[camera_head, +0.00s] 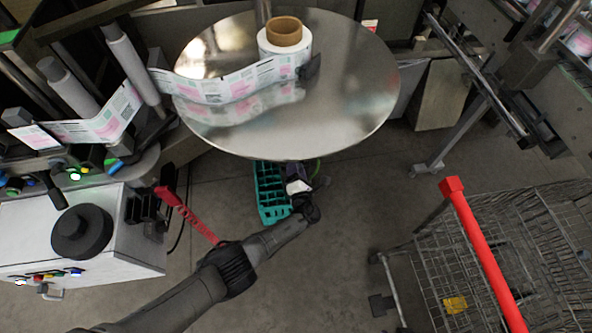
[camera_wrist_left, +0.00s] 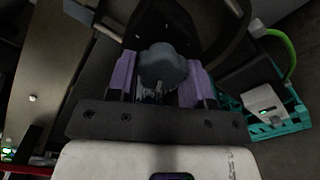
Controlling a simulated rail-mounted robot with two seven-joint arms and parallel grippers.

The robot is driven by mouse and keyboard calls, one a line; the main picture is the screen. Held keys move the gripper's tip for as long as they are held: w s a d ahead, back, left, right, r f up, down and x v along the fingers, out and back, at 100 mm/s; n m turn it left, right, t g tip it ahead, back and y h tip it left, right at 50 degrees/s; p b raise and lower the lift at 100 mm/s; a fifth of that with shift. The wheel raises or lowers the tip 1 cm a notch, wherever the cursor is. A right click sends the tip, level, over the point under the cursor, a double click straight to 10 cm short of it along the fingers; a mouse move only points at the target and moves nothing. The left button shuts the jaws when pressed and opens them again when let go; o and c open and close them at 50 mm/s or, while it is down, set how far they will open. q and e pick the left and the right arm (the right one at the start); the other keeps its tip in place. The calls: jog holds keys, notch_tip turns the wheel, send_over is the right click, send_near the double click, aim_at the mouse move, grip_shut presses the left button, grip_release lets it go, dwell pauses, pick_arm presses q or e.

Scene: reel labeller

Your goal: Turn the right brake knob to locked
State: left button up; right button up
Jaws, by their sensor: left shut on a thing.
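My left gripper (camera_head: 298,178) reaches in under the near edge of the round metal disc. In the left wrist view, the two purple finger pads of the left gripper (camera_wrist_left: 160,80) stand on either side of a blue-grey lobed knob (camera_wrist_left: 163,64), and the gripper is shut on it. The knob sits in front of a dark round housing (camera_wrist_left: 165,25). I take it for the right brake knob; its lock marking cannot be read. In the head view the knob is hidden by the gripper and the disc. My right gripper is not in view.
The disc (camera_head: 350,110) carries a label roll (camera_head: 285,42) with its web running left. A teal crate (camera_head: 272,195) stands on the floor below, beside the gripper. A white cabinet (camera_head: 110,255) is at left, a wire cart (camera_head: 480,260) with a red handle at right.

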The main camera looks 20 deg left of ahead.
pick_arm(q)
jog(key=shift+f, duration=0.1)
jog(key=o, duration=0.9)
jog(key=p+v, duration=0.4)
jog(key=v, duration=1)
jog(key=shift+p, duration=0.4)
jog(key=shift+w, duration=0.1)
